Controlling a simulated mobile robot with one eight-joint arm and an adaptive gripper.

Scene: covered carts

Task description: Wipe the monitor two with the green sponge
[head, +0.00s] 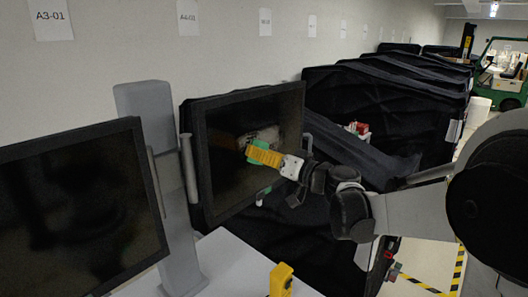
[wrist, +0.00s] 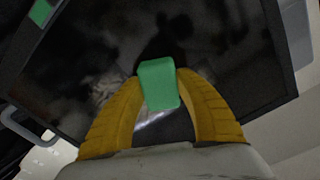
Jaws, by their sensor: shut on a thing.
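The green sponge (wrist: 160,86) is pinched between the yellow fingers of my gripper (wrist: 159,92) in the wrist view. In the head view my gripper (head: 251,153) is in front of the right-hand monitor (head: 222,185), with green of the sponge (head: 258,144) beside the finger. The dark screen also fills much of the wrist view (wrist: 225,75). I cannot tell whether the sponge touches the screen. A second dark monitor (head: 75,210) stands at the left. No label shows which monitor is number two. A green patch (head: 262,193) lies below the fingers; its nature is unclear.
A grey column (head: 172,180) stands between the monitors, above a white table (head: 235,262). A yellow object (head: 281,279) is at the table's front. Black covered carts (head: 385,95) line the wall behind. My arm spans the right side.

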